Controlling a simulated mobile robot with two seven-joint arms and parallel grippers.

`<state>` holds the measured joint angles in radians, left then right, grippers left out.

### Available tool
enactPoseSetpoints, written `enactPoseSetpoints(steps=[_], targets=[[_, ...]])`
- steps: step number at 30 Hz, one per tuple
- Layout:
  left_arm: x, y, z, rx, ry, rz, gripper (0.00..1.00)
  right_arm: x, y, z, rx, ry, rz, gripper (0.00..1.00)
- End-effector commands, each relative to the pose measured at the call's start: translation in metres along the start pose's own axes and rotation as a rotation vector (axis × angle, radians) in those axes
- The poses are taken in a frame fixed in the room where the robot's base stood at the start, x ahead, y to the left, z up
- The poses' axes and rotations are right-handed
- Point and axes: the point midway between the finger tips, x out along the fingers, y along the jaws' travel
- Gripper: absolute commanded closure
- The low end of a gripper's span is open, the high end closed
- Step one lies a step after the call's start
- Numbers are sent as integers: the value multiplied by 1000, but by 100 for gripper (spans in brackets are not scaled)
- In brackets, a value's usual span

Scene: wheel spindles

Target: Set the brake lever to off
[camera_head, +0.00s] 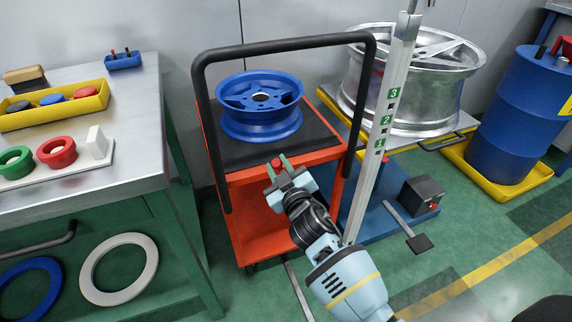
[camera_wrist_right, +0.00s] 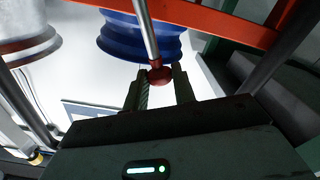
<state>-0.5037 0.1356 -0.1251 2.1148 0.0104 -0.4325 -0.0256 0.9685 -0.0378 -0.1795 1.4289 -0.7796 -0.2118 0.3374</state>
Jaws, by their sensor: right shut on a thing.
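The brake lever shows in the right wrist view as a metal rod with a red ball knob (camera_wrist_right: 160,75) at its end. The knob sits between the two fingertips of my right gripper (camera_wrist_right: 161,90), which is shut on it. In the head view my right gripper (camera_head: 277,166) is at the front edge of the orange cart (camera_head: 262,218). Only a little red of the knob shows between its green fingertips there, and the rod is hidden. My left gripper is not in view.
A blue wheel (camera_head: 260,106) lies on the cart's dark top, inside its black push handle (camera_head: 285,44). A lift post (camera_head: 386,125) with numbered marks and a silver wheel (camera_head: 418,80) stand to the right. A steel workbench (camera_head: 140,85) is on the left.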

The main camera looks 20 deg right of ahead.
Motion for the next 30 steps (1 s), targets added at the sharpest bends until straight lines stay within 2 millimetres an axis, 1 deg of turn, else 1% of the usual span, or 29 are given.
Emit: enactPoseSetpoints(steps=[1,6,22,23,27,30], targets=[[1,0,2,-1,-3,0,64,0,-4,1,-19,0,-1,100],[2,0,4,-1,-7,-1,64,0,-8,1,-68,0,-1,100],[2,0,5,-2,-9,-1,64,0,-11,1,-95,-1,-2,100],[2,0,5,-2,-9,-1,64,0,-11,1,-94,0,-2,72],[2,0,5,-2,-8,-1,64,0,-11,1,-94,-1,-2,54],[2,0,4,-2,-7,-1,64,0,-11,1,-93,-1,-1,53]])
